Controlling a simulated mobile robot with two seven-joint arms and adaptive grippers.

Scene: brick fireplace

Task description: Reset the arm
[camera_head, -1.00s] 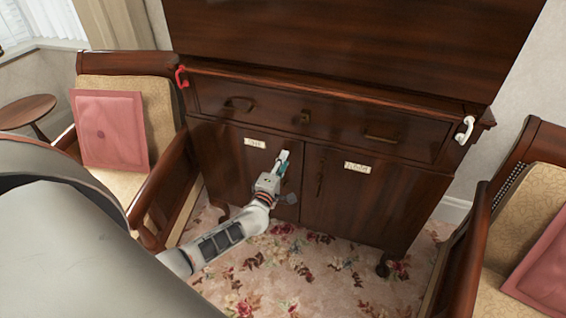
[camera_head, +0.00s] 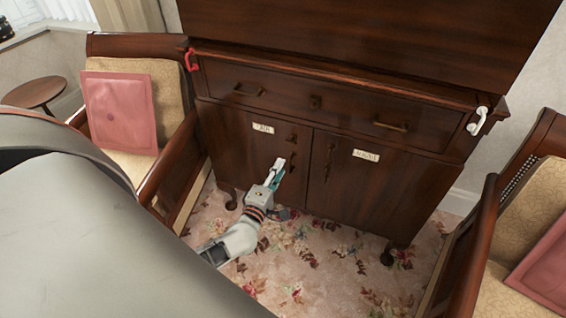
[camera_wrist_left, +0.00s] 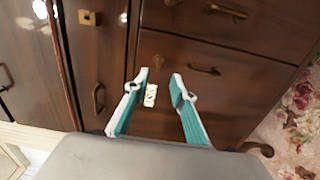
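My left arm comes in from the lower left in the head view, and its gripper (camera_head: 278,172) is in front of the left door of a dark wooden cabinet (camera_head: 365,195). In the left wrist view the two teal-and-white fingers of the left gripper (camera_wrist_left: 161,80) stand apart with nothing held between them. The cabinet's doors and drawers lie beyond the fingertips there. A pale label (camera_wrist_left: 151,95) shows between the fingers, on the cabinet front behind them. Both cabinet doors appear shut. My right gripper is not in view.
Wooden armchairs with pink cushions stand on the left (camera_head: 165,185) and right (camera_head: 480,235) of the cabinet. A red hook (camera_head: 191,60) and a white hook (camera_head: 478,121) are at its upper corners. A small round table (camera_head: 34,92) is far left. Flowered carpet (camera_head: 320,270) lies below.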

